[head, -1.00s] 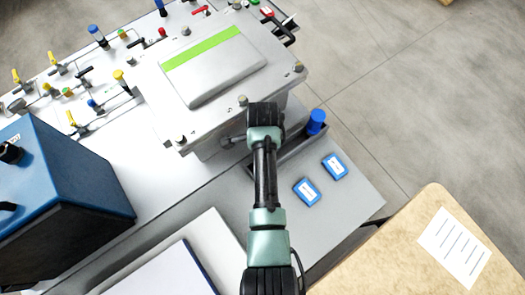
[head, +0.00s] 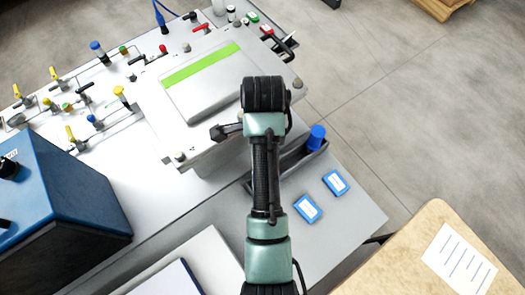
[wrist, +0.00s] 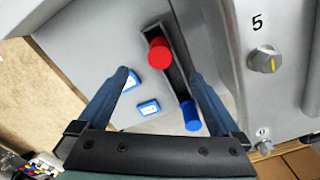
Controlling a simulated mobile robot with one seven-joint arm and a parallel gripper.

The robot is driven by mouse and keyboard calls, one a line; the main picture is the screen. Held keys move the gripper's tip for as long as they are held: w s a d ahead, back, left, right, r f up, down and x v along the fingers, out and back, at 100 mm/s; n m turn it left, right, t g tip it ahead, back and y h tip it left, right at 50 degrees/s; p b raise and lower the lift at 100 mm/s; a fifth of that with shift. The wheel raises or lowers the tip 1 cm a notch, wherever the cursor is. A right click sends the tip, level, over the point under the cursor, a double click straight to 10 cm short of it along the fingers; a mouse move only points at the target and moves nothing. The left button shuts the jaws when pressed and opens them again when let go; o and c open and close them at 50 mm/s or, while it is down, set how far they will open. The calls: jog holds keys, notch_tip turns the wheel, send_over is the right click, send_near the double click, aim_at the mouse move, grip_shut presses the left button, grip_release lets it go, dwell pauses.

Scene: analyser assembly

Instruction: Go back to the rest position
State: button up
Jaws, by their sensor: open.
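My gripper (wrist: 160,78) shows in the wrist view with its two blue fingers spread apart and nothing between the tips. It is above a narrow dark tray (wrist: 178,72) that holds a red cylinder (wrist: 159,53) and a blue cylinder (wrist: 190,115). The fingers appear apart from both cylinders. In the head view my arm reaches up from the bottom, over the front edge of the grey analyser box (head: 205,155). The fingers are hidden or unclear there. The blue cylinder (head: 316,137) stands in the tray right of my arm; the red one is hidden.
Two small blue-and-white boxes (head: 307,208) (head: 335,183) lie on the grey bench right of my arm. A large blue case (head: 60,215) stands at left. Valves with coloured handles line the back left. A wooden table (head: 400,260) is at lower right; open floor lies beyond.

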jog(key=shift+r, duration=0.55)
jog(key=w+r+n+t, duration=0.3)
jog(key=w+r+t, duration=0.2)
jog(key=w+r, duration=0.3)
jog(key=w+r+n+t, duration=0.3)
jog(key=w+r+t, duration=0.25)
jog(key=r, duration=0.45)
notch_tip(320, 180, up, 13)
jog(key=w+n+t, duration=0.1)
jog(key=n+t, duration=0.2)
jog(key=t, duration=0.1)
jog(key=s+r+n+t, duration=0.2)
jog(key=s+r+t, duration=0.2)
jog(key=r, duration=0.6)
jog(key=s+r+n+t, duration=0.3)
jog(key=s+r, duration=0.3)
jog(key=r, duration=0.4)
jog(key=s+r+n+t, duration=0.3)
jog(key=s+r+t, duration=0.3)
jog(key=r, duration=0.4)
